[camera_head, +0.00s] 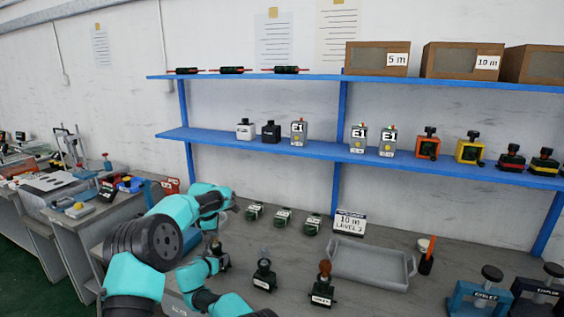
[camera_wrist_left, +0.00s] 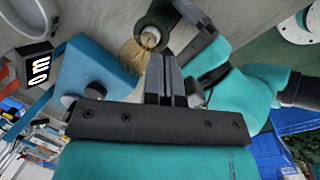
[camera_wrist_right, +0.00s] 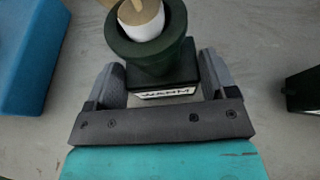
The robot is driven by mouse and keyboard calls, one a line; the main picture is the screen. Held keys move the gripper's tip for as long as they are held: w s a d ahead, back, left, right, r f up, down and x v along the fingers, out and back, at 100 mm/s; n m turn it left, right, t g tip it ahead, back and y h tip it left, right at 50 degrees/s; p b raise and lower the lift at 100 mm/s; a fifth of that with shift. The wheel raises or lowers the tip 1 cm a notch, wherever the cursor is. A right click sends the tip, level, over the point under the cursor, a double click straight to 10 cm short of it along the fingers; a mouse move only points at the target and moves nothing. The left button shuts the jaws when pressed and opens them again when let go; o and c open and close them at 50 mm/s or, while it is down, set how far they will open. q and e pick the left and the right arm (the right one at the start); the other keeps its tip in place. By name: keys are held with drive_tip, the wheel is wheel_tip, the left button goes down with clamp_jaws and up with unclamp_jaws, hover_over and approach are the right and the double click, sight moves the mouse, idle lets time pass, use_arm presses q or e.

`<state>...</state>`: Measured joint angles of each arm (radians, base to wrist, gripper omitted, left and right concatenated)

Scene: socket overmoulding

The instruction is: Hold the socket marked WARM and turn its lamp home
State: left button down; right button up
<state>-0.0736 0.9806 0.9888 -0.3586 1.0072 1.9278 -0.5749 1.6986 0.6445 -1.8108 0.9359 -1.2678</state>
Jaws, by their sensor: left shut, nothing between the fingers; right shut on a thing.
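The dark green socket marked WARM (camera_wrist_right: 160,78) stands upright between the fingers of my right gripper (camera_wrist_right: 163,70), which is shut on its square base. The lamp (camera_wrist_right: 141,20), with a white collar and an amber bulb, stands in the round mouth of the socket. Its amber bulb shows in the left wrist view (camera_wrist_left: 132,56). My left gripper (camera_wrist_left: 155,66) is shut and empty, with its fingers close beside the bulb. I cannot tell whether they touch it. In the head view the bulb (camera_head: 216,246) shows just below my left arm.
Two other sockets, one with a grey lamp (camera_head: 264,272) and one with a brown lamp (camera_head: 323,285), stand to the right. A blue block (camera_wrist_left: 92,72) is close by. Several small units line the bench's back.

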use_arm(q)
drive_tip(key=shift+w+a, duration=0.2)
drive_tip(key=shift+w, duration=0.1)
idle(0.6)
drive_tip(key=shift+s+a+f, duration=0.1)
drive_tip(key=shift+s+a, duration=0.1)
drive_tip(key=shift+a, duration=0.8)
idle(0.5)
drive_tip(key=shift+s, duration=0.15)
drive_tip(key=shift+s+a, duration=0.1)
drive_tip(key=shift+s, duration=0.15)
idle(0.4)
drive_tip(key=w+v, duration=0.1)
drive_tip(key=v, duration=0.5)
drive_tip(key=shift+w, duration=0.25)
drive_tip(key=shift+a, duration=0.1)
